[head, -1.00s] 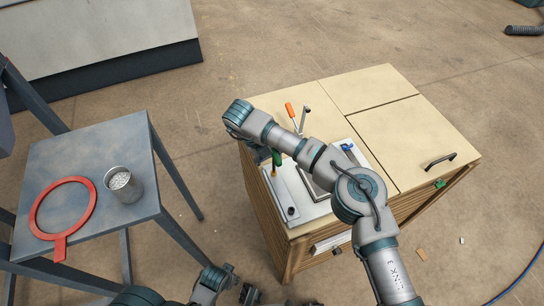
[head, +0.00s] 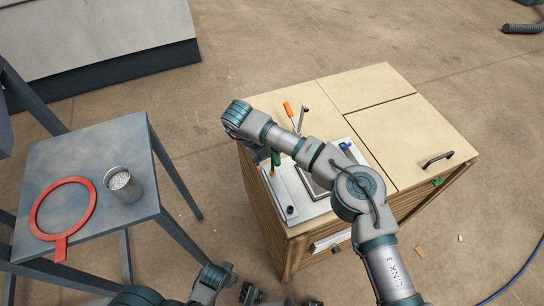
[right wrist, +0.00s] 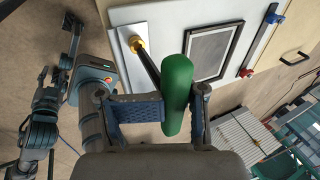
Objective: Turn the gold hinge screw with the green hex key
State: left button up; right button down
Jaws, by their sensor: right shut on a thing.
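The green hex key (right wrist: 177,92) is gripped by its thick green handle between the two fingers of my right gripper (right wrist: 180,105) in the right wrist view. Its dark shaft runs up and left to the gold hinge screw (right wrist: 138,44), and the tip appears to meet the screw head; exact seating cannot be told. In the head view the green handle (head: 275,158) shows just below my right forearm, above the white plate; the arm hides most of the gripper. My left gripper (head: 250,294) is at the bottom edge, away from the cabinet, its fingers unclear.
The white plate (head: 310,206) with a dark-framed panel (right wrist: 213,52) lies on the wooden cabinet (head: 420,140). An orange-handled tool (head: 288,109) lies behind my right arm. A grey table (head: 150,180) at left holds a red ring (head: 93,205) and a metal cup (head: 128,190).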

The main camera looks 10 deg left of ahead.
jog(key=shift+f+b, duration=0.35)
jog(key=shift+f, duration=0.45)
jog(key=c, duration=1.6)
grip_release()
grip_shut()
